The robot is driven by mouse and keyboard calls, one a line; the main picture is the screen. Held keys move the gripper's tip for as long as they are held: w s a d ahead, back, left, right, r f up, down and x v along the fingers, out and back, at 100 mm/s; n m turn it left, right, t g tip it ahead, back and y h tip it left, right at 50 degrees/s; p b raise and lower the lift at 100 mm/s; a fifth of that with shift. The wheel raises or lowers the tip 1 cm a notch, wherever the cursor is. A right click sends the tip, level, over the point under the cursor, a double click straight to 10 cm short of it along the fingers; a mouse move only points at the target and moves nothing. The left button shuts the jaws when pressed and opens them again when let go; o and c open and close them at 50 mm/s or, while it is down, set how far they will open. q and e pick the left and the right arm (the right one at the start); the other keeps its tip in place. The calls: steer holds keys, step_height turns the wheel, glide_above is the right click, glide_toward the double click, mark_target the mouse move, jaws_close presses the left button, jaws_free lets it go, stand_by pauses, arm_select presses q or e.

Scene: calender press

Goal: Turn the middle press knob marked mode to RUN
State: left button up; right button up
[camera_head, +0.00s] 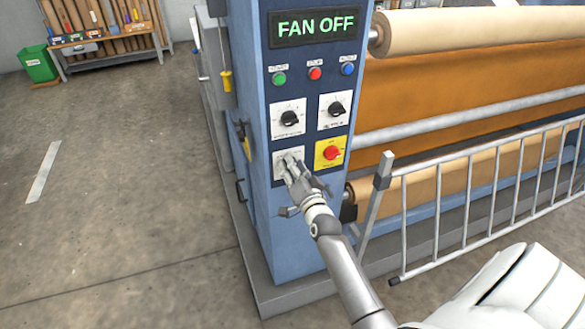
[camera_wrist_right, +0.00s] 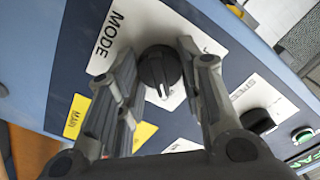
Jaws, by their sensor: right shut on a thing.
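The mode knob (camera_wrist_right: 158,70) is a round black knob with a white pointer line, on a white plate (camera_wrist_right: 190,30) lettered MODE. In the wrist view its pointer aims toward the bottom of the picture. The fingers of my right gripper (camera_wrist_right: 160,90) stand on both sides of the knob, closed on it. In the head view my right gripper (camera_head: 292,170) reaches the lower left plate of the blue press panel (camera_head: 262,215) and covers most of that knob. The RUN mark cannot be read; part of the plate's lettering is hidden by a finger. My left gripper is not in view.
A red knob on a yellow plate (camera_head: 331,153) sits just right of my gripper. Two black knobs (camera_head: 290,118) (camera_head: 337,109) are above, with green, red and blue buttons over them. The display (camera_head: 316,28) reads FAN OFF. A grey railing (camera_head: 437,215) stands right of my arm.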

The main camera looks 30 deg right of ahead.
steer(key=o, duration=1.1)
steer(key=shift+c, duration=0.2)
steer(key=v, duration=1.2)
steer(key=s+a+f+n+g+y, duration=0.1)
steer(key=s+a+f+n+g, duration=0.15)
steer(key=f, duration=0.75)
steer(key=s+a+f+n+g+y, duration=0.1)
steer(key=s+a+f+n+g, duration=0.2)
steer(key=f, duration=0.8)
steer(key=s+a+f+n+g+y, duration=0.1)
steer(key=s+a+f+g+y, duration=0.2)
steer(key=f, duration=0.7)
steer(key=s+a+f+n+g, duration=0.3)
steer(key=s+a+f+n, duration=0.1)
steer(key=s+f, duration=0.95)
steer(key=s+f+n+g, duration=0.2)
steer(key=s+f, duration=0.1)
steer(key=s, duration=0.6)
steer(key=s+f+n+g+h, duration=0.1)
steer(key=s+f+g, duration=0.2)
steer(key=s, duration=0.7)
steer(key=shift+d+f+n, duration=0.2)
steer(key=shift+d+n, duration=0.15)
steer(key=shift+d, duration=0.15)
